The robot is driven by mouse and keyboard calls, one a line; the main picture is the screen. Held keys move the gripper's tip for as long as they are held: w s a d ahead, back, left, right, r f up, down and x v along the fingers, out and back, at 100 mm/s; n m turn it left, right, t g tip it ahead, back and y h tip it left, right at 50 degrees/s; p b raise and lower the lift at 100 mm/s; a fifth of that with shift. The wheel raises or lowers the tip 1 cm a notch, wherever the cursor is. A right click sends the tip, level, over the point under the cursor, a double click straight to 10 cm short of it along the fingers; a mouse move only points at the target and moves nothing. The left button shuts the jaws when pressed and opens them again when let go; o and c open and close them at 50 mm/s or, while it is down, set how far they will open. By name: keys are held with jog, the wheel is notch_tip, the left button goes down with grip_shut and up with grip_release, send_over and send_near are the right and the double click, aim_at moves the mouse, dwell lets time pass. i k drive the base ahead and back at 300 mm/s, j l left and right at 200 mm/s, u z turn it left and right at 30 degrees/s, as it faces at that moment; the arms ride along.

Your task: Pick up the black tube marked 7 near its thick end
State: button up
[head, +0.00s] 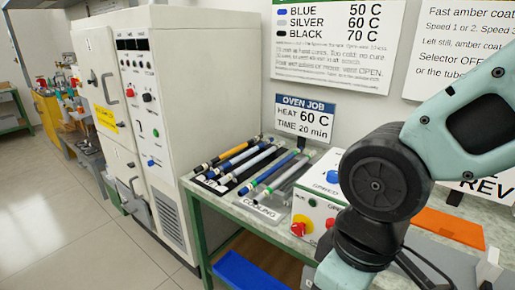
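Several rod-like tubes lie side by side on a bench left of centre in the head view. Another dark tube (262,171) lies nearer the middle, beside a silver tube (240,164). The number markings are too small to read, so I cannot tell which tube is marked 7, nor which end is thick. My arm fills the right side of the view, and its upper part leaves the frame. My gripper is not in view.
A blue tube (270,174) and a grey tube (290,172) lie nearer a COOLING label (258,208). A white box with coloured knobs (315,209) stands right of the tubes. A tall white oven cabinet (165,110) stands left. A sign (304,118) reads HEAT 60 C.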

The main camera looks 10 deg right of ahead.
aim_at(198, 170)
jog(key=i+j, duration=0.25)
jog(key=i+j+z, duration=0.1)
jog(key=j, duration=0.35)
jog(key=i+j, duration=0.35)
jog(key=i+j+z, duration=0.1)
jog(key=j, duration=0.25)
jog(key=i+j, duration=0.55)
jog(key=j, duration=0.2)
jog(key=i+j+z, duration=0.1)
jog(key=j, duration=0.25)
jog(key=i+j, duration=0.3)
jog(key=j+z, duration=0.05)
jog(key=j, duration=0.05)
